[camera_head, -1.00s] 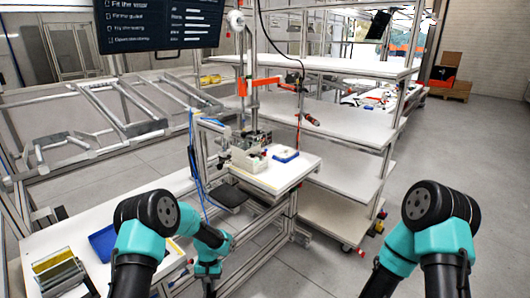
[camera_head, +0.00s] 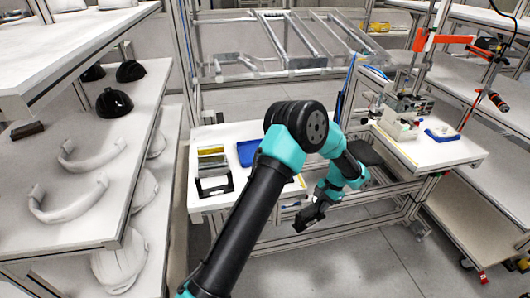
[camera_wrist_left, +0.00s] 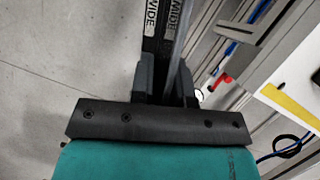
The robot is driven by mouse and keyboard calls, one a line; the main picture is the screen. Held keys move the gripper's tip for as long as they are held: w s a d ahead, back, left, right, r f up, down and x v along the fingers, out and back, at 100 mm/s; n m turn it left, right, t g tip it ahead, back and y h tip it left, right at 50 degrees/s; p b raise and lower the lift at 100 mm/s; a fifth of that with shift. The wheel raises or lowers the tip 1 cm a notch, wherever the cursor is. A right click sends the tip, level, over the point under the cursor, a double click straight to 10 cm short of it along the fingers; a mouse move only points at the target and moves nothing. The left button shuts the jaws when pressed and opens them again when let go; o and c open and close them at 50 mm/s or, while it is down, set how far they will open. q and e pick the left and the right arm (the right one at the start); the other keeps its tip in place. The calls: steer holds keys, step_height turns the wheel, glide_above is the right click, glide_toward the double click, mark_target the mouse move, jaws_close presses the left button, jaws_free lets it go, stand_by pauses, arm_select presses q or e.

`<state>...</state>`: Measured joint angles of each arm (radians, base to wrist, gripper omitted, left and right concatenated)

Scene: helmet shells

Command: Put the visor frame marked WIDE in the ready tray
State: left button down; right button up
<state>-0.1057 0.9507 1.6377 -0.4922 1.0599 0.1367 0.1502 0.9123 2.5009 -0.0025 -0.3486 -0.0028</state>
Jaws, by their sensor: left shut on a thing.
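In the left wrist view my left gripper (camera_wrist_left: 166,82) is shut on a dark, narrow visor frame (camera_wrist_left: 157,42). Two labels reading WIDE show on it at the top edge of that view. Its far end is cut off. In the head view my left gripper (camera_head: 308,217) hangs over the floor, just off the front edge of the white table; the frame is hard to tell from the dark jaws there. A blue tray (camera_head: 248,152) lies on that table. No ready mark is legible. My right gripper is not in view.
A rack of yellow and grey plates (camera_head: 212,160) stands left of the blue tray. Another blue tray (camera_head: 442,134) lies on the workstation at right, beside a fixture (camera_head: 400,108). Shelves with white shells and black caps (camera_head: 114,102) fill the left. Bare floor lies in front.

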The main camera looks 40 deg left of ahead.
arm_select(q)
step_height(320, 180, up, 9)
steer(key=a+m+y, duration=0.1)
steer(key=a+m, duration=0.1)
steer(key=m, duration=0.2)
steer(key=s+a+r+m+t+y, duration=0.1)
steer(key=a+m, duration=0.3)
steer(key=a, duration=0.5)
steer(key=s+a+r+m+t+y, duration=0.1)
steer(key=a+r+m, duration=0.3)
steer(key=a, duration=0.6)
steer(key=shift+s+a+t, duration=0.3)
steer(key=shift+s+t, duration=0.15)
steer(key=shift+t, duration=0.35)
steer(key=w+a+f, duration=0.1)
steer(key=w+a, duration=0.8)
steer(key=w, duration=0.3)
steer(key=shift+w+f, duration=0.2)
steer(key=shift+w, duration=0.1)
steer(key=shift+a, duration=0.1)
steer(key=shift+w+a+f, duration=0.1)
steer(key=shift+w+f, duration=0.1)
steer(key=shift+f, duration=1.55)
